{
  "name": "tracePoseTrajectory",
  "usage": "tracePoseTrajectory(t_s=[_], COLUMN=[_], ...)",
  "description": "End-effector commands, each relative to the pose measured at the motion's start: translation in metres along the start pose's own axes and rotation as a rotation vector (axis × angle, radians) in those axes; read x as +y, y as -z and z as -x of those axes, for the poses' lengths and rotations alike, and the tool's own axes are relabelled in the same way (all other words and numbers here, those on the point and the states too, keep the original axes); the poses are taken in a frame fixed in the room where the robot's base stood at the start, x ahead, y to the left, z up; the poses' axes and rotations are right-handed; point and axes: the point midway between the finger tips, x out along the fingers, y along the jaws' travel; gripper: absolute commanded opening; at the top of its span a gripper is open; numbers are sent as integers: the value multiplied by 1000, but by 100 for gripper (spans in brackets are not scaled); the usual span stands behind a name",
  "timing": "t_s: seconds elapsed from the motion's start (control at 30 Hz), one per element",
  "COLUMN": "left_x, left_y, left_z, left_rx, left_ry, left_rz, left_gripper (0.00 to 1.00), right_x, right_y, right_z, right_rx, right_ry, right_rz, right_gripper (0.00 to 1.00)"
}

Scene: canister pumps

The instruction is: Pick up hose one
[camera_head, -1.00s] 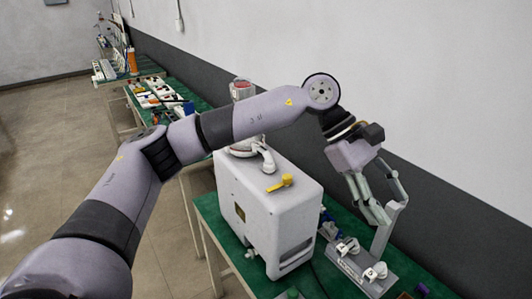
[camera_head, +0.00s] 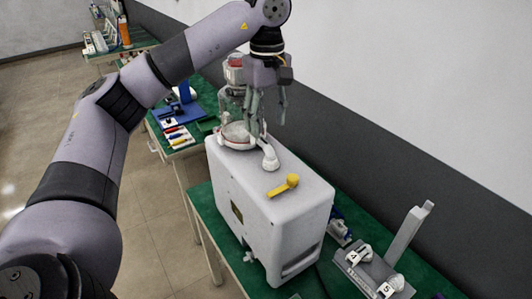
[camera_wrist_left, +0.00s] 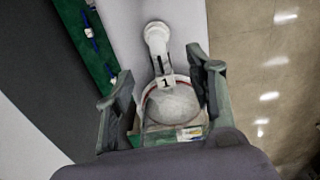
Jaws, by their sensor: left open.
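I cannot tell whether the tag belongs to hose one. In the head view the white elbow (camera_head: 269,158) lies on top of the white pump housing (camera_head: 262,215). My left gripper (camera_head: 268,122) points down over the housing's back end, close to the elbow. In the left wrist view its fingers (camera_wrist_left: 160,78) are apart and empty. My right gripper is out of view.
A clear jar with a red top (camera_head: 235,66) stands behind. A blue tool (camera_head: 182,108) lies on the farther green bench. The wall is close on the right.

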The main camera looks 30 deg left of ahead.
Motion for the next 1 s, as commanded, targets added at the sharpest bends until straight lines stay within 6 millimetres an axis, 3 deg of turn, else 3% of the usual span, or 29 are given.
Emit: tracePoseTrajectory(t_s=[0.1,0.3,0.47,0.7,1.0], left_x=[0,0,0,0,1], left_y=[0,0,2,4,4], left_z=[-20,-32,-47,-78,-84], left_rx=[-2,-1,-3,-1,0], left_ry=[1,-1,3,1,-2], left_rz=[-1,0,1,0,-1], left_gripper=[50,50,50,50,50], right_x=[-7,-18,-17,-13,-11], right_y=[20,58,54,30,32], right_z=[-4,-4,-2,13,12], right_rx=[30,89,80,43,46], right_ry=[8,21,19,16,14], right_rz=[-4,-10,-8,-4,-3], right_gripper=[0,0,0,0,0])
